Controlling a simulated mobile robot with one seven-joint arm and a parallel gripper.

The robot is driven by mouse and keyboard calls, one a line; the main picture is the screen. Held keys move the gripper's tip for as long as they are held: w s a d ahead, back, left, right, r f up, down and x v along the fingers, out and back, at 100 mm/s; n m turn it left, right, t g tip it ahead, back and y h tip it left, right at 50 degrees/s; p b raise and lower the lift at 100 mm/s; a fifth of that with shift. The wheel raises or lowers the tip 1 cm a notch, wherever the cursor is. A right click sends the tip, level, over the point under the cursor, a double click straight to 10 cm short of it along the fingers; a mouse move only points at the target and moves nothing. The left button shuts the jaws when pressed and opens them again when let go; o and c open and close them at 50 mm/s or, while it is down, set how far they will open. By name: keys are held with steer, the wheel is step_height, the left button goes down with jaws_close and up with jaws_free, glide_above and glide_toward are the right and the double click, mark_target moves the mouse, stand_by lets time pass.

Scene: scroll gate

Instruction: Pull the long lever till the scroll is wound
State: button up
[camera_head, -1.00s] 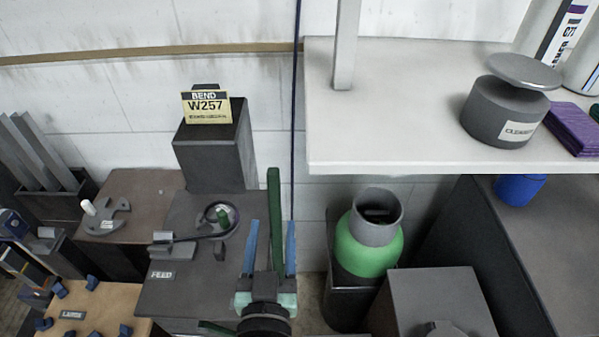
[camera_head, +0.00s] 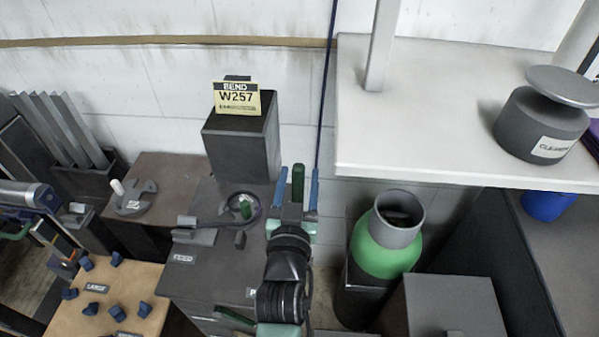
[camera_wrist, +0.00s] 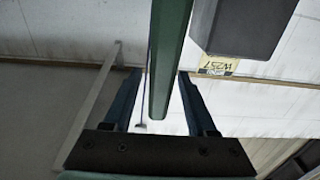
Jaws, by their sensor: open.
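The long lever (camera_head: 298,186) is a green upright bar at the front right of the dark bench, with its lower part hidden by my gripper. My gripper (camera_head: 299,171) is open, with one blue finger on each side of the lever. In the wrist view the lever (camera_wrist: 170,50) also passes between the two fingers (camera_wrist: 158,73), with visible gaps. The scroll (camera_head: 225,224) is a dark strip curving into a loop around a green pin (camera_head: 246,207), left of my gripper. Its other end runs to a grey clamp (camera_head: 194,236) by the FEED label.
A dark block (camera_head: 242,150) with a yellow W257 card stands behind the scroll. A white shelf (camera_head: 430,165) overhangs at right, above a green canister (camera_head: 383,250). A wooden board (camera_head: 120,310) with blue pegs is at lower left.

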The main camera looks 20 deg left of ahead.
steer(key=shift+w+a, duration=0.15)
steer(key=shift+w, duration=0.4)
jaws_close()
stand_by(1.1)
